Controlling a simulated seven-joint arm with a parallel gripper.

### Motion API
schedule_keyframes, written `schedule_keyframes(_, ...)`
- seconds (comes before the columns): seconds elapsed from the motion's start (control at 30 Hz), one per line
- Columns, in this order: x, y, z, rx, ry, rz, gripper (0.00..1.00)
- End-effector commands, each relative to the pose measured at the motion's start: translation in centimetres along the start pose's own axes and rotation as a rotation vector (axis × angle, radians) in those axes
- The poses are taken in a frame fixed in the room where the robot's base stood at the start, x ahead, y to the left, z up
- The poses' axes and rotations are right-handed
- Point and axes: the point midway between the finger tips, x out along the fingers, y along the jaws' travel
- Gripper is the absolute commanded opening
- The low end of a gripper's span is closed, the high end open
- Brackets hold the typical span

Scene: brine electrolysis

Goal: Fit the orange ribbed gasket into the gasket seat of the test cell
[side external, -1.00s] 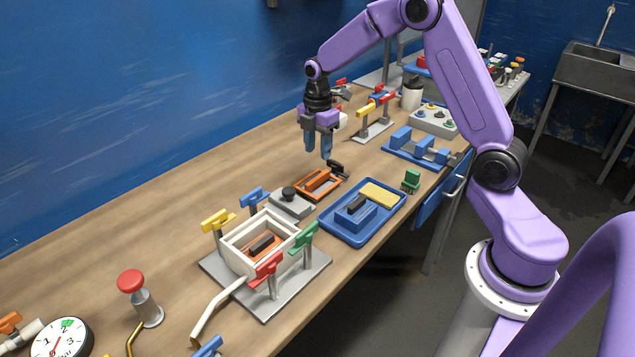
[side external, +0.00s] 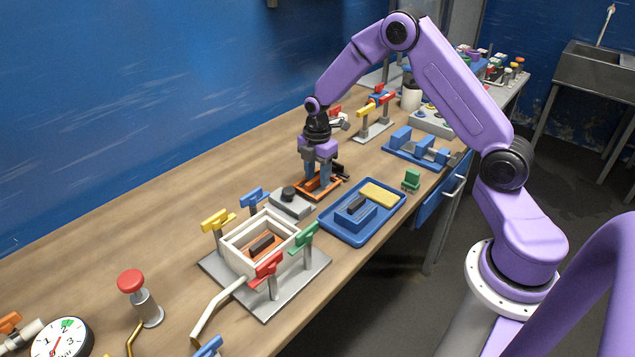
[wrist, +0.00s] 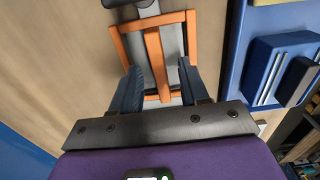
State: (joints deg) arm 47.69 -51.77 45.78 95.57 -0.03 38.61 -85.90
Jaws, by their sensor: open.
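The orange ribbed gasket (side external: 308,191), a rectangular frame with a middle rib, lies on the bench behind the blue tray. It also shows in the wrist view (wrist: 154,60). My gripper (side external: 317,184) is open and points down at the gasket. In the wrist view my gripper (wrist: 158,72) has one finger on each side of the middle rib, with gaps to it. I cannot tell if the fingertips touch the frame. The test cell (side external: 237,258) is a white open box on a grey plate, nearer the camera. Its floor shows orange with a dark block.
Yellow, blue, red and green clamps (side external: 267,268) surround the cell. A grey block with a black knob (side external: 291,204) stands between gasket and cell. A blue tray (side external: 338,232) with a yellow sponge (side external: 380,194) is at right. The bench by the wall is clear.

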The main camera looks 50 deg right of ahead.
Motion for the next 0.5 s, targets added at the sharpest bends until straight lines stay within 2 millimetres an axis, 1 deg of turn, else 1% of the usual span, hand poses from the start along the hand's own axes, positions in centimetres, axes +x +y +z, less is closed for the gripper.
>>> schedule_keyframes(0.03,-0.01,0.0,0.0,0.0,0.0,0.0,0.41)
schedule_keyframes(0.07,-0.02,0.0,0.0,0.0,0.0,0.0,0.32)
schedule_keyframes(0.1,-0.02,0.0,0.0,0.0,0.0,0.0,0.19)
schedule_keyframes(0.17,-0.02,0.0,0.0,0.0,0.0,0.0,0.0)
schedule_keyframes(0.5,-0.09,0.01,0.0,0.0,0.0,0.0,0.0)
